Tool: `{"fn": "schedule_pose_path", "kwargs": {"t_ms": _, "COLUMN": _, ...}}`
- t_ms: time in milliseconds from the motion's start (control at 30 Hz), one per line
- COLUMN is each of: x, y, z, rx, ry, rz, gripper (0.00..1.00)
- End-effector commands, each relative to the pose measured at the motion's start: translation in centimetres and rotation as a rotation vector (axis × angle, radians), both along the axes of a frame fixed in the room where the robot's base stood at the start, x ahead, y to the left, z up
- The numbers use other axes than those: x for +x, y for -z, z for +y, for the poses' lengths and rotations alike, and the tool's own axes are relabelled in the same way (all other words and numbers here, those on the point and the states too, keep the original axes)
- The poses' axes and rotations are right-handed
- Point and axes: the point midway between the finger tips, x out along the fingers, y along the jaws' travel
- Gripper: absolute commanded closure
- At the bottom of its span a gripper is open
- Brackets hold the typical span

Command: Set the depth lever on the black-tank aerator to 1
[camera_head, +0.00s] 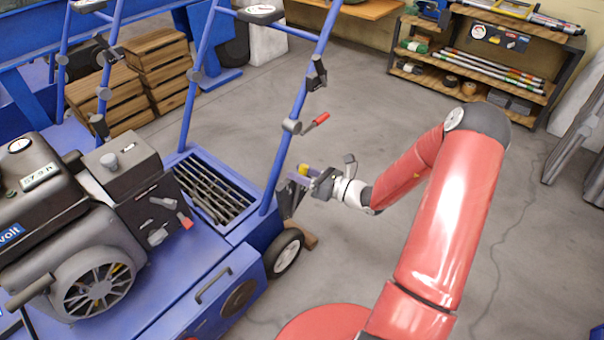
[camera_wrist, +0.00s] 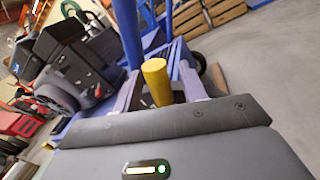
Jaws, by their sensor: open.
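The black-tank aerator is a blue machine with a black tank (camera_head: 35,170) at the left of the head view. A yellow lever grip (camera_head: 304,169) shows beside its right handle bar, above the wheel. In the wrist view, the yellow grip (camera_wrist: 157,82) stands between the two fingers of my gripper (camera_wrist: 160,92). My gripper (camera_head: 300,181) is open around it in the head view; I cannot tell whether either finger touches it. The lever's lower part and any depth numbers are hidden or too small to read.
A red-tipped lever (camera_head: 316,122) sticks out from the handle bar (camera_head: 300,110) above my gripper. The aerator's wheel (camera_head: 284,252) is below. Wooden crates (camera_head: 150,65) and another blue machine are behind. A shelf (camera_head: 480,65) stands at the back right. The floor between is clear.

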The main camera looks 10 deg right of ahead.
Motion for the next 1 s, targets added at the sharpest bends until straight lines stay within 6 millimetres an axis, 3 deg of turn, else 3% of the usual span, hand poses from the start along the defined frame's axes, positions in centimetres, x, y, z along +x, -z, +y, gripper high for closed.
{"fn": "schedule_pose_path", "kwargs": {"t_ms": 133, "x": 0.0, "y": 0.0, "z": 0.0, "rx": 0.000, "ry": 0.000, "rz": 0.000, "gripper": 0.59}}
{"fn": "schedule_pose_path", "kwargs": {"t_ms": 467, "x": 0.0, "y": 0.0, "z": 0.0, "rx": -0.001, "ry": 0.000, "rz": 0.001, "gripper": 1.00}}
{"fn": "schedule_pose_path", "kwargs": {"t_ms": 733, "x": -0.3, "y": -0.1, "z": 0.3, "rx": -0.018, "ry": -0.002, "rz": -0.011, "gripper": 1.00}}
{"fn": "schedule_pose_path", "kwargs": {"t_ms": 1000, "x": -2.1, "y": -0.7, "z": 2.9, "rx": -0.201, "ry": -0.006, "rz": -0.141, "gripper": 1.00}}
